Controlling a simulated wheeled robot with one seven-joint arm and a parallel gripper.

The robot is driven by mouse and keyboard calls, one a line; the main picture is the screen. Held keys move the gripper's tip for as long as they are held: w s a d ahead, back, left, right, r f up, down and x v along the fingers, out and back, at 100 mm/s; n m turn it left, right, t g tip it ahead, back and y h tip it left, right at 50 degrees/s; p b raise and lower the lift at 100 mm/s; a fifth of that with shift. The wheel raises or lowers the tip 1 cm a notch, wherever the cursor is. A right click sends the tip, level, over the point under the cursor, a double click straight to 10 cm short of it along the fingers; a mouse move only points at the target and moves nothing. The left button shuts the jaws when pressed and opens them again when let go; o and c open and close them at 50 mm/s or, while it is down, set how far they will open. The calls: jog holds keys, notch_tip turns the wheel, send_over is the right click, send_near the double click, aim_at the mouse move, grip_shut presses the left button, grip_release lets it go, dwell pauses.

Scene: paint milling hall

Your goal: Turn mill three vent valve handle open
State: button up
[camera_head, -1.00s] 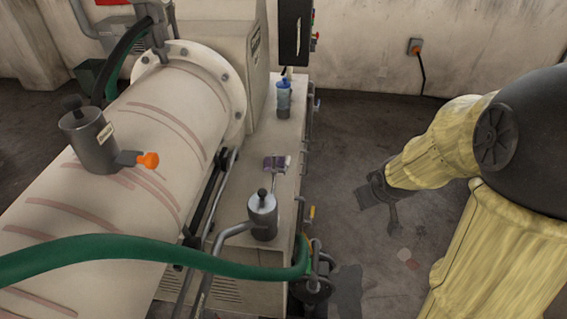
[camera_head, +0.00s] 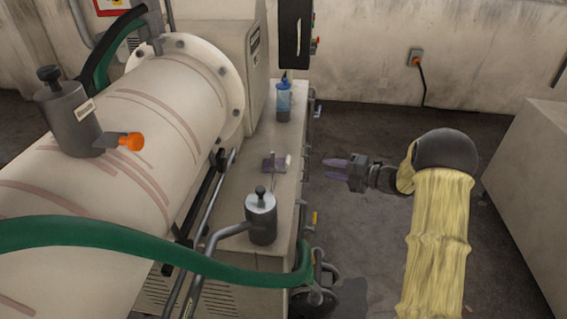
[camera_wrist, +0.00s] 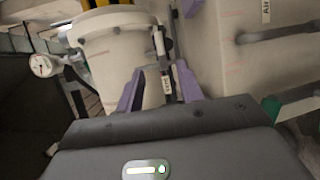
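My gripper (camera_head: 333,166) is in the middle right of the head view, over the floor to the right of the mill's bench. Its purple fingers point left towards the bench and are apart, with nothing between them that I can see there. On the mill drum (camera_head: 140,95), a grey canister (camera_head: 68,120) carries an orange-knobbed lever (camera_head: 130,142). I cannot tell which part is the mill three vent valve handle.
A green hose (camera_head: 150,246) crosses in front. A gauge (camera_wrist: 42,65) shows in the wrist view. A pale cabinet (camera_head: 530,180) stands right.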

jog(key=p+x, duration=0.2)
jog(key=x, duration=1.5)
jog(key=shift+p, duration=0.35)
jog(key=shift+a+f, duration=0.1)
grip_shut()
